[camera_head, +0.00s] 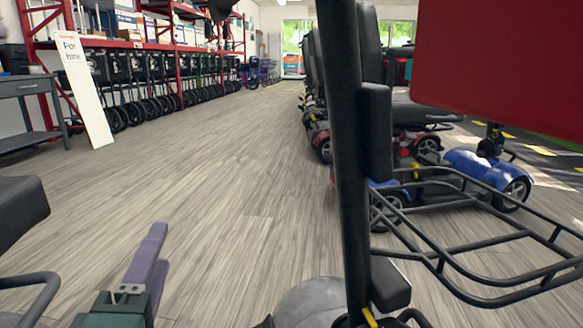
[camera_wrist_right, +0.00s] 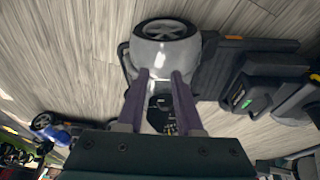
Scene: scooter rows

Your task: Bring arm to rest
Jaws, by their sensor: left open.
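My left gripper (camera_head: 153,252) shows at the bottom left of the head view, with purple fingers on a dark green body. It is open, seen nearly edge-on, above the wood-look floor with nothing visible in it. My right gripper (camera_wrist_right: 160,75) shows in the right wrist view with its two purple fingers apart. A grey rounded wheel cover (camera_wrist_right: 165,45) of a scooter lies beyond its fingertips, and dark scooter parts show between the fingers. I cannot tell how near they are. My right gripper does not show clearly in the head view.
A black post (camera_head: 350,150) and a wire basket (camera_head: 470,245) stand close on the right, with a red panel (camera_head: 500,60) above. Parked scooters (camera_head: 475,165) line the right side. Racks with folded wheeled units (camera_head: 135,85), a sign (camera_head: 82,90) and a grey table (camera_head: 25,88) are left. The middle aisle is clear.

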